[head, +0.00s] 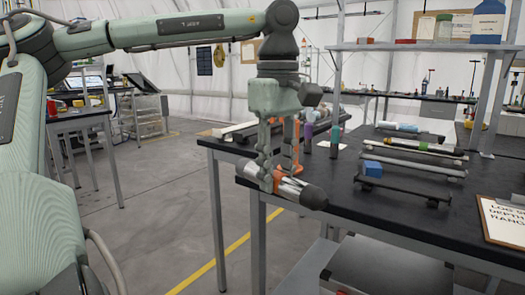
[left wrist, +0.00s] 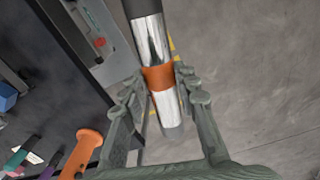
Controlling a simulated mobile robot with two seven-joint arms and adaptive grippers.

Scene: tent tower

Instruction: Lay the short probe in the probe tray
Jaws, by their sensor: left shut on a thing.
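My left gripper (head: 268,182) is shut on the short probe (head: 292,189), a silver cylinder with an orange band and a dark rounded end. The probe is held near level beside the bench's front left corner, its dark end pointing right. In the left wrist view the fingers (left wrist: 160,92) close on either side of the probe (left wrist: 150,42) around its orange band, with the floor behind. Several low racks lie on the bench; the nearest, a dark one (head: 410,189), appears empty. I cannot tell which is the probe tray. My right gripper is not in view.
The black bench (head: 345,195) carries a blue block (head: 372,168), a banded tube (head: 428,147), a pale tube (head: 398,127) and a clipboard (head: 503,222). A shelf (head: 425,47) overhangs the back. Floor at left is open.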

